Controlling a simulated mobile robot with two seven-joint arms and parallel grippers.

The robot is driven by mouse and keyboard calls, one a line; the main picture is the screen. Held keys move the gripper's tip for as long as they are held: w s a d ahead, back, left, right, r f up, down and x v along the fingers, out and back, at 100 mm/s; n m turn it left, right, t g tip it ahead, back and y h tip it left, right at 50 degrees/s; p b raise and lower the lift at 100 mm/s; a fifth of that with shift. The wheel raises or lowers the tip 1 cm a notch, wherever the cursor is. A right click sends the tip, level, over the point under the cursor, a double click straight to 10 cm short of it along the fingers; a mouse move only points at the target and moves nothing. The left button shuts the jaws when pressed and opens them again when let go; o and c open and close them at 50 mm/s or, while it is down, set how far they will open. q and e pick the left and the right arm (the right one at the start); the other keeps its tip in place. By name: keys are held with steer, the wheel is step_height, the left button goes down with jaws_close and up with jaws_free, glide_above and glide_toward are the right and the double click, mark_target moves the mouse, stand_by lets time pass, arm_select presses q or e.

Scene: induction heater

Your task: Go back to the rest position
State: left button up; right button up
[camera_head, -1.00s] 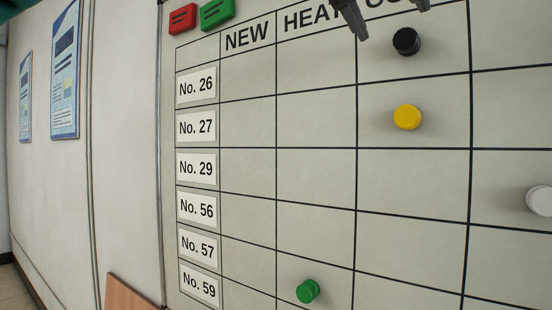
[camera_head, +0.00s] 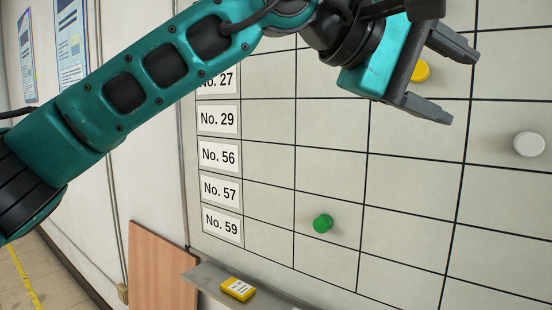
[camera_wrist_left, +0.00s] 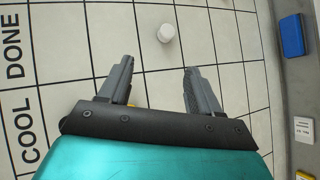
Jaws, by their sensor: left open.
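In the head view a yellow magnet (camera_head: 421,71) shows partly behind the gripper, and the white magnet (camera_head: 529,144) is at the right. My right gripper is not in view.
A ledge (camera_head: 205,283) below the board holds a yellow box (camera_head: 238,289). A brown panel (camera_head: 160,265) leans on the wall at the lower left. In the left wrist view a blue object (camera_wrist_left: 292,36) is at the right. Wall posters (camera_head: 72,45) hang far left.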

arm_select(q)
steer(key=w+a+f+m+t, duration=0.4)
steer(key=a+f+m+t, duration=0.15)
steer(key=f+m, duration=0.35)
steer(key=w+a+f+m+t, duration=0.3)
steer(key=a+f+m+t, duration=0.3)
steer(key=f, duration=0.6)
steer(key=w+a+f+m+t, duration=0.4)
steer(key=a+f+m, duration=0.4)
steer(key=f+m, duration=0.15)
steer(key=s+a+f+n+g+y, duration=0.1)
steer(key=s+a+f+n+y, duration=0.2)
steer(key=f, duration=0.4)
steer(key=s+a+f+n+g+y, duration=0.1)
steer(key=a+f+n+y, duration=0.2)
steer(key=f+n, duration=0.35)
steer(key=s+a+f+n+g+y, duration=0.1)
steer(key=s+a+f+n+y, duration=0.2)
steer(key=f, duration=0.4)
steer(key=s+a+f+n+g+y, duration=0.1)
steer(key=s+a+f+n+g, duration=0.1)
steer(key=s+f, duration=0.5)
steer(key=s+a+f+n+g+y, duration=0.1)
steer(key=s+a+f+n+g, duration=0.2)
steer(key=s+a+f+n, duration=0.2)
step_height(320, 180, down, 2)
steer(key=shift+s+f+n+y, duration=0.15)
steer(key=shift+s+n+y, duration=0.25)
steer(key=shift+s, duration=0.75)
